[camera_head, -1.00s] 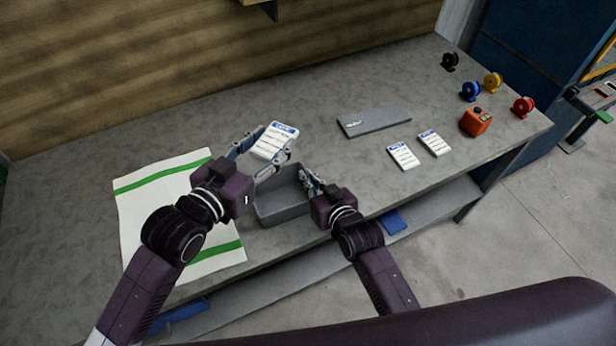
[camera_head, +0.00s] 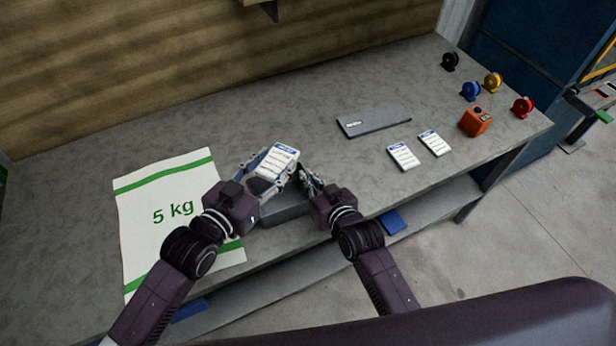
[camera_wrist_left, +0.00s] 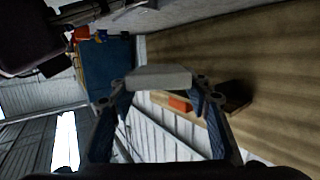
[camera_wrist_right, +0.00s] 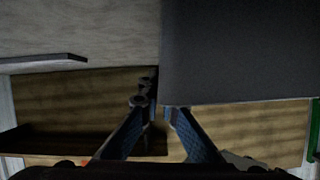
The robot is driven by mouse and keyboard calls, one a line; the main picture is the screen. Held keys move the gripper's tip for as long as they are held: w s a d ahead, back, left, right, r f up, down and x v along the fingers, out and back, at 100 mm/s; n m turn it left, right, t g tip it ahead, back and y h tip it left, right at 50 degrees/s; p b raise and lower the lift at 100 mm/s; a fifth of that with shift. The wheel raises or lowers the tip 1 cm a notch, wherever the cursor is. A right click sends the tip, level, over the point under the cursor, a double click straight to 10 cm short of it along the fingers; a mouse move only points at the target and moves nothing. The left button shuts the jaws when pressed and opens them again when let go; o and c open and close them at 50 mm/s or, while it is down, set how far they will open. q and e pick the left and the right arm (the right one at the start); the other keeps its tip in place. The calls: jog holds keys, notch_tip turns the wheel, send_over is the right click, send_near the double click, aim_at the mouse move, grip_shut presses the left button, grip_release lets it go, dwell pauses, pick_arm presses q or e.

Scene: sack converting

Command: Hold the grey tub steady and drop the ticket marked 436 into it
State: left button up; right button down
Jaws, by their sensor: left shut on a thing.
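The grey tub (camera_head: 285,217) stands near the table's front edge, partly hidden by my grippers and the ticket. My left gripper (camera_head: 272,168) is shut on a white ticket with a blue header (camera_head: 279,162) and holds it above the tub. The ticket also shows edge-on between the fingertips in the left wrist view (camera_wrist_left: 160,78). Its number is too small to read. My right gripper (camera_head: 308,180) is at the tub's right rim, its fingers close together with the dark tub wall (camera_wrist_right: 240,50) between them in the right wrist view.
Two more tickets (camera_head: 402,156) (camera_head: 435,143) lie to the right, near a flat grey case (camera_head: 374,121). An orange device (camera_head: 475,121) and several coloured spools (camera_head: 470,91) are at the far right. A 5 kg sack (camera_head: 160,180) lies left of the tub.

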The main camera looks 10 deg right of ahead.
pick_arm(q)
jog(key=shift+f, duration=2.75)
jog(key=o, duration=1.2)
jog(key=v, duration=1.2)
